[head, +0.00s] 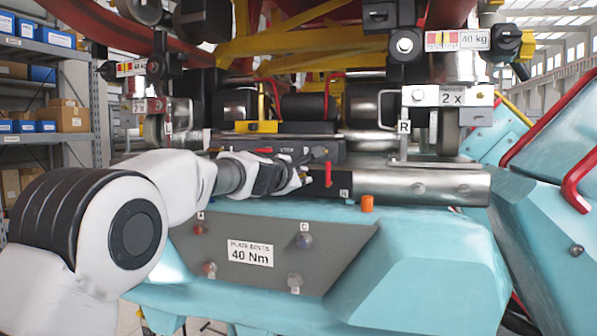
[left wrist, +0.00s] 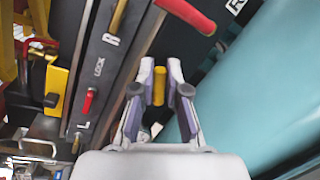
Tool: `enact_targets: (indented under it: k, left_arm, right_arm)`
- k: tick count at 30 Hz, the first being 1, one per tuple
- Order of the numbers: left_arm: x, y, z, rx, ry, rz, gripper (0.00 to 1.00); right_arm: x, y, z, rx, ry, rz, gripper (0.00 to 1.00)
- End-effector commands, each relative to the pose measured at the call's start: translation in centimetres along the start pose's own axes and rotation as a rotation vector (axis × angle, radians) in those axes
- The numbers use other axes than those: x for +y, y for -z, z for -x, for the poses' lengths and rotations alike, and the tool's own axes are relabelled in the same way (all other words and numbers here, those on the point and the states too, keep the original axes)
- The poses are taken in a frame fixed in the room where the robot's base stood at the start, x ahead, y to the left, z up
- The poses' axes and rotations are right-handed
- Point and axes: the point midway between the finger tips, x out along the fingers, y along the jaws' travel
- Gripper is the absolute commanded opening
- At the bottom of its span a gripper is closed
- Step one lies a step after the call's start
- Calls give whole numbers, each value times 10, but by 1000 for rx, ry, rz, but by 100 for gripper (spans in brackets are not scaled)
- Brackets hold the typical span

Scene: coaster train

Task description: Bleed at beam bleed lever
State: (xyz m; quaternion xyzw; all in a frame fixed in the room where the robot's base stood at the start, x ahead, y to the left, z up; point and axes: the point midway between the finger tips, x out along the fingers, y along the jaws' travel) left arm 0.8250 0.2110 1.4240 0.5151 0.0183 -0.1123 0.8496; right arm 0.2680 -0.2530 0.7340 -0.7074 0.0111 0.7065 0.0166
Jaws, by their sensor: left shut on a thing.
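My left gripper (head: 302,178) is at the front of the dark beam (head: 290,150), at the left end of a steel tube. In the left wrist view, its two fingers (left wrist: 160,85) are closed on a short yellow lever (left wrist: 159,84), one on each side. No label that names this lever as the bleed lever is readable. A red-handled lever (head: 328,174) hangs just right of the gripper, apart from it; it also shows at the top of the left wrist view (left wrist: 187,14). My right gripper is out of view.
A small red lever (left wrist: 88,101) marked LOCK and a yellow lever (left wrist: 118,15) by an R label sit on the beam. An orange cap (head: 367,203) stands on the turquoise frame. A grey bolt plate (head: 250,280) is below my arm. Shelves (head: 45,60) stand at left.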

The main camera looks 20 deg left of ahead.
Motion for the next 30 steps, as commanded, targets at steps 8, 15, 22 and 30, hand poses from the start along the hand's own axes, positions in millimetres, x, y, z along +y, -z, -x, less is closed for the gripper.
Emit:
enact_targets:
  k: [8, 15, 22, 30]
  left_arm:
    - [-9, 1, -2, 49, 13, -240, 0]
    - [-14, 2, -3, 79, 21, -391, 0]
    - [-17, 3, -3, 94, 24, -466, 0]
    - [-17, 4, -3, 98, 24, -486, 0]
  right_arm:
    - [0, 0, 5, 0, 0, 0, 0]
    - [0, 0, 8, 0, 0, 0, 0]
    - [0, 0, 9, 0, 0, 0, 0]
    - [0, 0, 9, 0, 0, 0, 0]
